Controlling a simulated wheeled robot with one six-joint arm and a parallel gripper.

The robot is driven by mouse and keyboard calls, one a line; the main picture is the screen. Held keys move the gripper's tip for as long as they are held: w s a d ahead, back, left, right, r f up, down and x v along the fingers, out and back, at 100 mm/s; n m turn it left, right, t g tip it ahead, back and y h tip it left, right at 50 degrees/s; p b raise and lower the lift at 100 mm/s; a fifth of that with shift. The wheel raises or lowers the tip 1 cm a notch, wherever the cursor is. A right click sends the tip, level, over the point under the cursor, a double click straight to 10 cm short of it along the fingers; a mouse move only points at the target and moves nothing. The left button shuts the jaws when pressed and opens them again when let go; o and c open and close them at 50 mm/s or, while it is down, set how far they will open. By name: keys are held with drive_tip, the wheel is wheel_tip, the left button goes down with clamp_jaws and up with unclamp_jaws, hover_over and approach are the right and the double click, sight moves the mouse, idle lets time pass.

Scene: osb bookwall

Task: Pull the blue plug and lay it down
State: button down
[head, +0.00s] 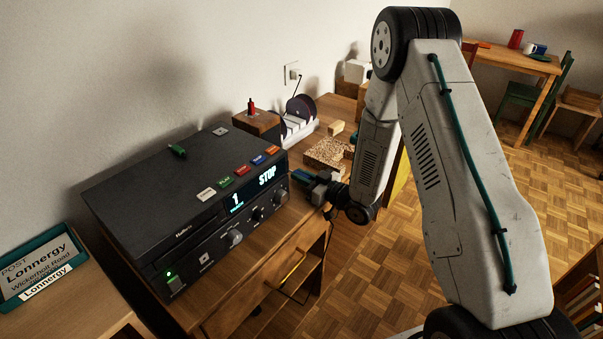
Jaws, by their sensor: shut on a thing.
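My gripper (314,184) reaches in from the right at the right end of the front of a dark device (150,188). It is shut on a small blue piece (300,175), which I take to be the blue plug. Most of it is hidden by the jaws. I cannot tell whether the plug still sits in a socket or is clear of the device. The device's display reads "1" and "STOP". A small dark green piece (177,151) lies on the device's top.
The device stands on a wooden cabinet (262,283). Behind it are a wooden block with a red top (256,122) and a white rack with dark discs (299,115). A speckled board (327,152) lies near my arm. A sign (37,264) stands at left.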

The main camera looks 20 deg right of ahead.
drive_tip(key=shift+f, duration=0.6)
idle(0.4)
drive_tip(key=shift+s+f, duration=0.15)
